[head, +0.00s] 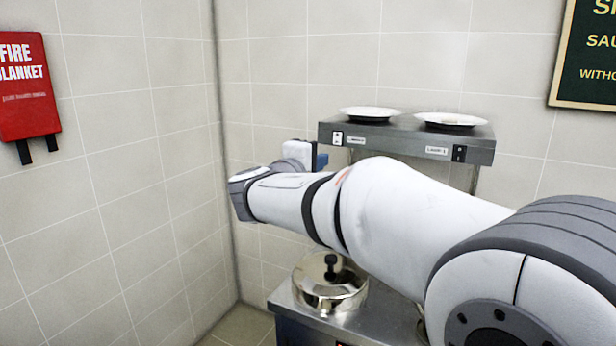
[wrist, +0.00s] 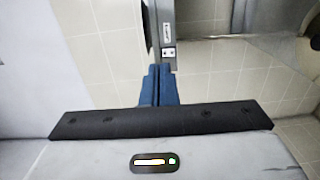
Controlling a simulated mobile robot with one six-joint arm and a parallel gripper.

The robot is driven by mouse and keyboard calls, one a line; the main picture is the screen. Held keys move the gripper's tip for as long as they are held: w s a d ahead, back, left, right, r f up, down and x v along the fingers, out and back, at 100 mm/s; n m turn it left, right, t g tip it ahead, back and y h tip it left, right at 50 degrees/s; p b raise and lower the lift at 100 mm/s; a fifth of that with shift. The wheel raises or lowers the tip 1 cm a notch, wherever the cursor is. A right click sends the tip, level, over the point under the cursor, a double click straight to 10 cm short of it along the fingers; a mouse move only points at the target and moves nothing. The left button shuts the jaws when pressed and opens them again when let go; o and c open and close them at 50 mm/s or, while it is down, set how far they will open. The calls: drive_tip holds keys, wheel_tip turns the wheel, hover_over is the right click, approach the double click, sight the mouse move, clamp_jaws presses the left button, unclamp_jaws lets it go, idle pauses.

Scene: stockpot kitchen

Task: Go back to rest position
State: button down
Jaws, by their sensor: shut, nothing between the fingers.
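My gripper (wrist: 158,72) shows in the wrist view as two blue fingers pressed together, with nothing between them. In the head view my white arm reaches across to the left, and a bit of the blue gripper (head: 321,160) shows behind the wrist, in front of the shelf's left part. The gripper is mostly hidden there by the arm. In the wrist view the fingertips are near the shelf's edge in the picture; whether they touch it I cannot tell.
A steel shelf (head: 400,138) holds two pale plates, left (head: 369,114) and right (head: 450,120). Below the arm, a pot lid (head: 331,281) with a black knob sits on the steel counter (head: 300,314). A red fire blanket case (head: 27,88) hangs on the left wall.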

drive_tip(key=s+d+f+m+g+y, duration=0.1)
drive_tip(key=s+d+f+m+g, duration=0.4)
drive_tip(key=s+d+f+g, duration=0.6)
drive_tip(key=s+d+f+m+g+y, duration=0.1)
drive_tip(key=s+f+m+y, duration=0.6)
drive_tip(key=s+f, duration=0.8)
drive_tip(key=s+d, duration=0.1)
drive_tip(key=s, duration=0.2)
drive_tip(key=shift+f+g+y, duration=0.3)
drive_tip(key=shift+f+g, duration=0.05)
drive_tip(key=shift+g, duration=0.05)
drive_tip(key=shift+s+d, duration=0.1)
